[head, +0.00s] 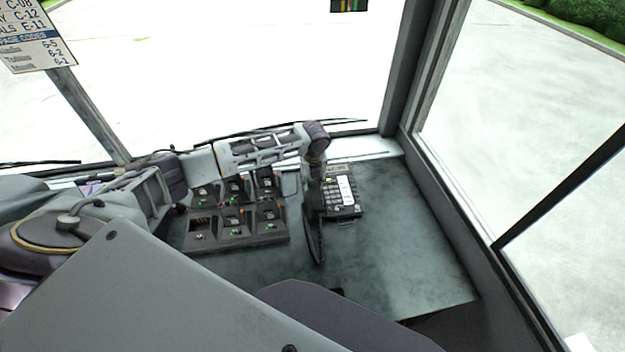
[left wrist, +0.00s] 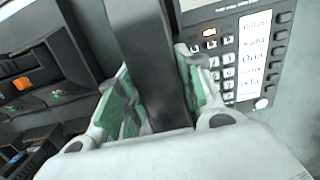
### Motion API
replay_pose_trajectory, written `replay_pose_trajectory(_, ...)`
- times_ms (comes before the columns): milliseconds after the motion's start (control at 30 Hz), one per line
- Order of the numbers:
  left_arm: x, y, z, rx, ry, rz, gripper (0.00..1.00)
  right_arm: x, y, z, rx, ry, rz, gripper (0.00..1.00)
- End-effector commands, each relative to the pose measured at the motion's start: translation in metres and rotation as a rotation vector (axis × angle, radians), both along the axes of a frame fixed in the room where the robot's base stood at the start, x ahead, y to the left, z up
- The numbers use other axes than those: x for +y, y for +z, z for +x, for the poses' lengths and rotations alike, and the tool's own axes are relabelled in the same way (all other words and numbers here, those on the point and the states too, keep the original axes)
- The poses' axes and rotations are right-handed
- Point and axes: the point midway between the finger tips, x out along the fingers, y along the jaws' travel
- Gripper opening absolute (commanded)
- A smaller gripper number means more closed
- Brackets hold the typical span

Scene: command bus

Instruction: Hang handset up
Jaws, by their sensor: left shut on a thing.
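The black handset (head: 315,235) is in my left gripper (head: 315,180). In the head view it runs along the left edge of the phone base (head: 342,197), which has a keypad and a white label strip. In the left wrist view, the handset (left wrist: 150,50) passes between the green-padded fingers of my left gripper (left wrist: 155,105), which is shut on it. The phone base (left wrist: 255,60) shows right behind it. The cradle is hidden by the handset and gripper, so I cannot tell whether the handset touches it. My right gripper is not in view.
Banks of switch panels (head: 235,235) stand left of the phone on the grey-green dash (head: 400,245). The dash right of the phone is clear. A windshield pillar (head: 405,65) and side window lie beyond. A code sign (head: 30,40) hangs at upper left.

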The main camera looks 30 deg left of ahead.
Motion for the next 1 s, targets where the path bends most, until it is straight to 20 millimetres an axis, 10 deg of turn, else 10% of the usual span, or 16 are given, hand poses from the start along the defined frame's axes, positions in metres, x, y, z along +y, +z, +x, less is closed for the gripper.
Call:
replay_pose_trajectory(233, 0.000, 0.000, 0.000, 0.000, 0.000, 0.000, 0.62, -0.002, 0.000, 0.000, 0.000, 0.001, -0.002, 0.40)
replay_pose_trajectory(1000, -0.002, 0.034, -0.003, -0.002, 0.000, 0.000, 0.62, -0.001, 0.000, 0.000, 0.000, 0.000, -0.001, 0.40)
